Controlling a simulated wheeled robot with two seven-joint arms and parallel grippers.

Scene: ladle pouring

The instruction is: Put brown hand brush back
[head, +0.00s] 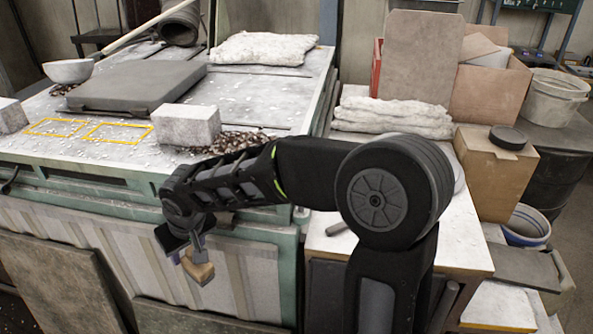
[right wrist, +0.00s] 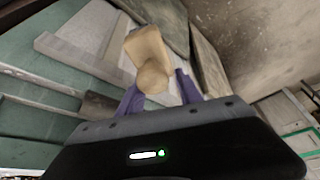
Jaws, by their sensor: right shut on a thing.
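The brown hand brush (head: 199,270) hangs at the tip of my right gripper (head: 190,250), in front of the green workbench's front side and below its top. In the right wrist view the tan brush (right wrist: 146,48) sticks out from between the two purple fingers of the right gripper (right wrist: 158,90), which are shut on it. Its rounded end lies toward the gripper and its wider block points away. My left gripper is not in view.
The workbench top (head: 250,90) holds yellow outlined rectangles (head: 118,132), a pale block (head: 186,125), a dark slab (head: 138,86) and a bowl (head: 68,70). A side table (head: 455,235) stands right of the bench, with stacked pale sacks (head: 392,117) and a cardboard box (head: 495,170) nearby.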

